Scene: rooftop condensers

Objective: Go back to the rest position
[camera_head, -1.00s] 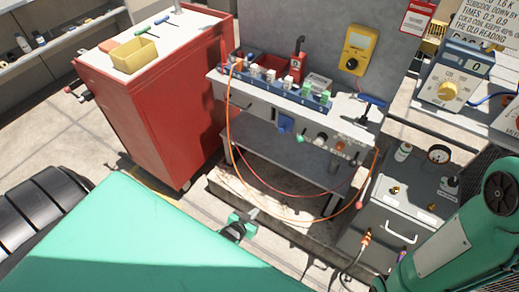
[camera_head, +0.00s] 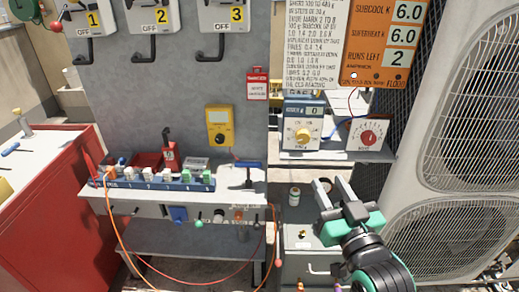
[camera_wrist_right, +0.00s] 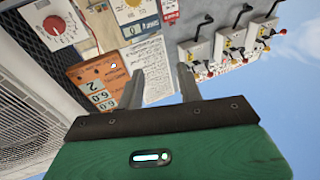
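My right gripper (camera_head: 335,187) is at the lower right of the head view, in front of the shelf and grey cabinet. Its two grey fingers are spread apart with nothing between them. In the right wrist view the same gripper (camera_wrist_right: 160,74) is open and empty, with the information board (camera_wrist_right: 148,58) and the switch wall behind it. The fingers seem clear of everything around them. My left gripper is in neither view.
A workbench (camera_head: 135,196) with a blue rack (camera_head: 150,184) stands left of centre, an orange hose hanging from it. A red cabinet (camera_head: 65,230) is at the left. A large condenser (camera_head: 455,140) stands at the right. A yellow meter (camera_head: 219,126) hangs on the wall.

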